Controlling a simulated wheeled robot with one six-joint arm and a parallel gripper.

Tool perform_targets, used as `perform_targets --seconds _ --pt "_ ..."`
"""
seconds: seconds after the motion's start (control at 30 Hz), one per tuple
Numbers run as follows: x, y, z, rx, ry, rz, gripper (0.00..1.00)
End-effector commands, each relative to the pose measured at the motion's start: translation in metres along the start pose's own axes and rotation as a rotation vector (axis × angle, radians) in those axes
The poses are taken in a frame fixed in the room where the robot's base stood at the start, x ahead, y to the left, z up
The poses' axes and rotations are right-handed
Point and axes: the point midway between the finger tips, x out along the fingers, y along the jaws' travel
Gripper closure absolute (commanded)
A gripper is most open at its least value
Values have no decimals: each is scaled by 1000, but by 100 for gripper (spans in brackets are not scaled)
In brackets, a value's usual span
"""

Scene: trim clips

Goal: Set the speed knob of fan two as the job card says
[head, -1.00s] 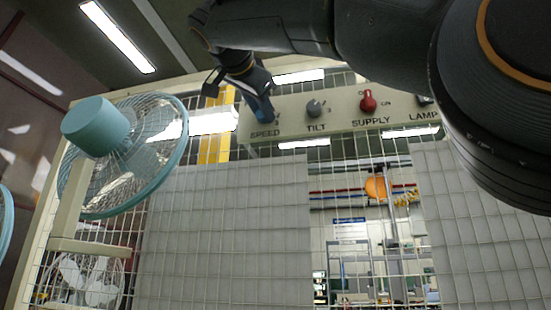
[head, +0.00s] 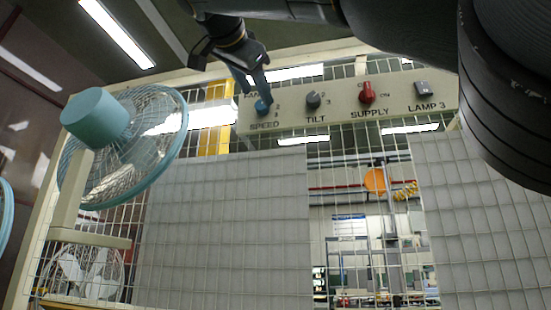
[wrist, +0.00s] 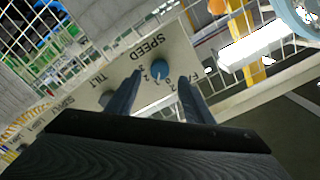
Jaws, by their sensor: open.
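The blue SPEED knob (head: 262,107) sits on the left part of a beige control panel (head: 290,122), with numbers around it. In the wrist view the knob (wrist: 159,69) shows ahead of the fingertips, roughly between them in the picture. Its pointer setting is too small to tell. My gripper (head: 256,84) is open and empty, just above the knob in the head view; its two fingers (wrist: 160,85) are spread apart in the wrist view. A teal fan (head: 125,140) stands left of the panel. No readable job card shows.
Right of the SPEED knob are a grey TILT knob (head: 313,100), a red SUPPLY knob (head: 367,92) and a LAMP 3 switch (head: 422,88). A wire mesh with grey slabs (head: 225,225) stands below the panel. A white sign (head: 349,225) hangs behind, unreadable.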

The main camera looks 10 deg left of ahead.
Motion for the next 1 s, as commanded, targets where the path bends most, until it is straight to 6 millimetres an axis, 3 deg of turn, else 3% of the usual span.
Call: perform_targets --seconds 0.1,0.3,1.0 --pt "-17 0 1 1 -2 -3 53" --pt "-31 0 0 1 0 -1 53" --pt "-33 0 0 1 0 0 53"
